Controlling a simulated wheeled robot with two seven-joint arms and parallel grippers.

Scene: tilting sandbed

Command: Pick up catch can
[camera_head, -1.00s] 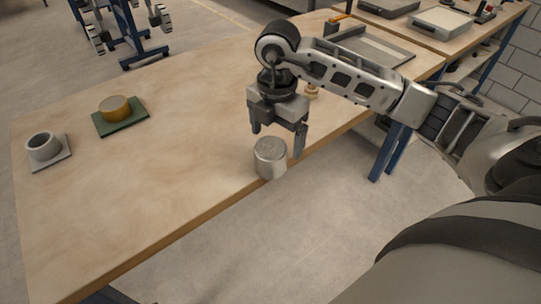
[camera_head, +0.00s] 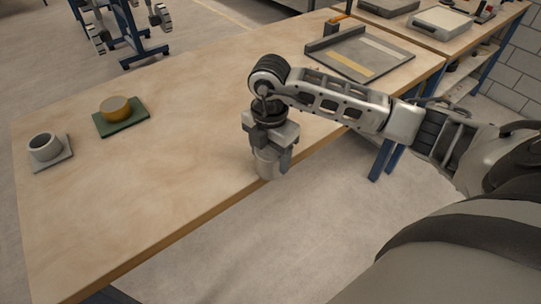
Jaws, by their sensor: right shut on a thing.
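The catch can, a small silver metal cylinder (camera_head: 266,167), stands upright at the front edge of the wooden table. My right gripper (camera_head: 270,160) is directly above and around it, fingers pointing down and shut on it. The gripper hides the can's top; its lower side shows below and between the fingers. The can appears to be still at table height; I cannot tell whether it touches the top. My left gripper is not in view.
The wooden table (camera_head: 150,190) has wide free room left of the can. A grey cup on a grey plate (camera_head: 57,163) and an amber round piece (camera_head: 115,107) on a green mat (camera_head: 131,128) sit at the left. A grey tray (camera_head: 385,62) lies at the back right.

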